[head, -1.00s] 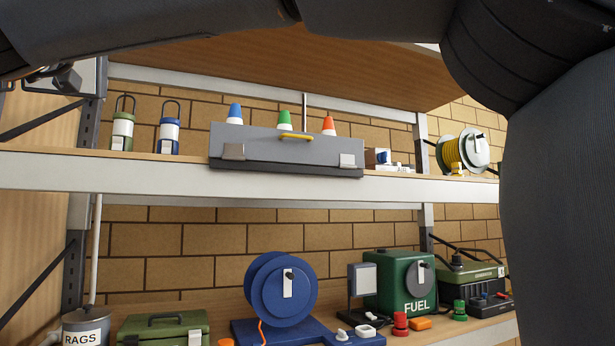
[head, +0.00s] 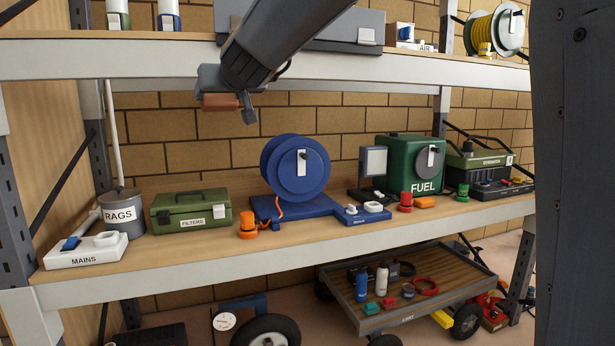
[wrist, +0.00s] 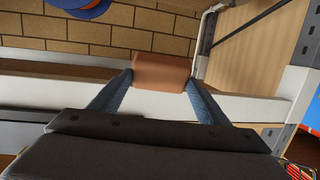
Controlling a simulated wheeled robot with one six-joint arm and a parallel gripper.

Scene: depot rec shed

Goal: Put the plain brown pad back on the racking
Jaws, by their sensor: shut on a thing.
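My gripper (head: 226,100) is shut on a plain brown pad (head: 218,104), a small block with rounded edges. In the wrist view the pad (wrist: 161,72) sits between the two fingertips, and part of its ends is covered by them. In the head view the gripper shows just below the front edge of the upper shelf, over the left part of the lower shelf. The racking (head: 190,266) has a wooden lower shelf with a pale front beam. The pad appears in the air, apart from the shelf boards.
The lower shelf holds a MAINS block (head: 86,251), RAGS tin (head: 122,214), green FILTERS box (head: 190,211), blue reel (head: 296,170) and green FUEL box (head: 408,165). The upper beam (head: 110,62) is close to my gripper. A loaded cart (head: 408,322) stands below. Bare board lies in front of the FILTERS box.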

